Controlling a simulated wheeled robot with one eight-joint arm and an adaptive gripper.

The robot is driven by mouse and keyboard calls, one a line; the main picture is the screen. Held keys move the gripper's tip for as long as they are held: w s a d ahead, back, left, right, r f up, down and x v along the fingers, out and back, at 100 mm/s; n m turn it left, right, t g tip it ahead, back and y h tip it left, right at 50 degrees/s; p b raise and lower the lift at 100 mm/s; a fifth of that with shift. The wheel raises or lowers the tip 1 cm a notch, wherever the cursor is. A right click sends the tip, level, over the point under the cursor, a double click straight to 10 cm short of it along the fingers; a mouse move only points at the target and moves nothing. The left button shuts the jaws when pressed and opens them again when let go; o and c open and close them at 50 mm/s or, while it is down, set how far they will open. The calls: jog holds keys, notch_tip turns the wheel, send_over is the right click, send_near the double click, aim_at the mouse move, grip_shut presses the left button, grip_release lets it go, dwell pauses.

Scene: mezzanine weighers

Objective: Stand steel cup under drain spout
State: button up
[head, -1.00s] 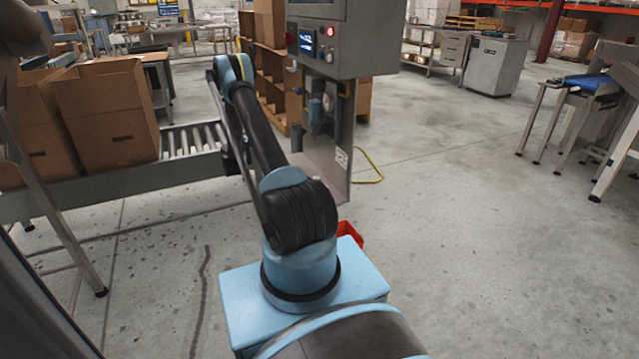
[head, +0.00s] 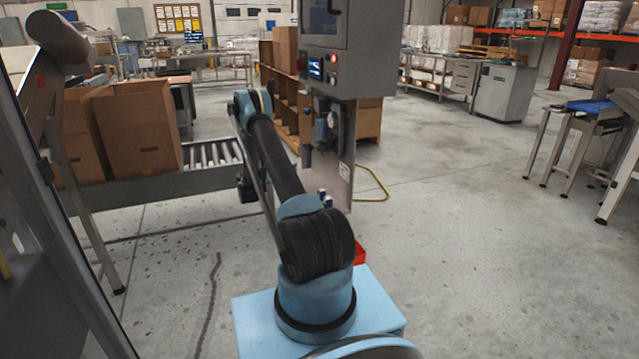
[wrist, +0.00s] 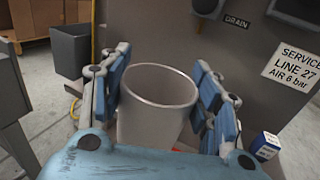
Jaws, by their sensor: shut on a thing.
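In the wrist view the steel cup (wrist: 157,108) is a plain grey open-topped cup, upright with a slight tilt. My gripper (wrist: 163,105) is shut on it, with a blue padded finger on each side. The cup's lower part is hidden by my gripper body. Beyond and above it is a grey panel with a DRAIN label (wrist: 237,22). A blue-grey fitting (wrist: 207,6) beside the label is cut off by the top edge; I cannot tell if it is the spout. In the head view my arm hides the gripper and cup.
A small blue-and-white box (wrist: 265,145) stands at the right in the wrist view, near a service sign (wrist: 296,66). In the head view the grey machine cabinet (head: 355,60) stands behind my arm. A roller conveyor (head: 205,190) with cartons (head: 140,125) is left.

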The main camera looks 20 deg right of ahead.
jog(key=d, duration=1.7)
jog(key=shift+w, duration=0.25)
notch_tip(320, 180, down, 2)
jog(key=shift+w+a+f, duration=0.1)
jog(key=shift+f, duration=2.05)
jog(key=shift+d+f, duration=0.2)
jog(key=shift+f, duration=0.15)
jog(key=o, duration=1.5)
jog(key=shift+f, duration=0.1)
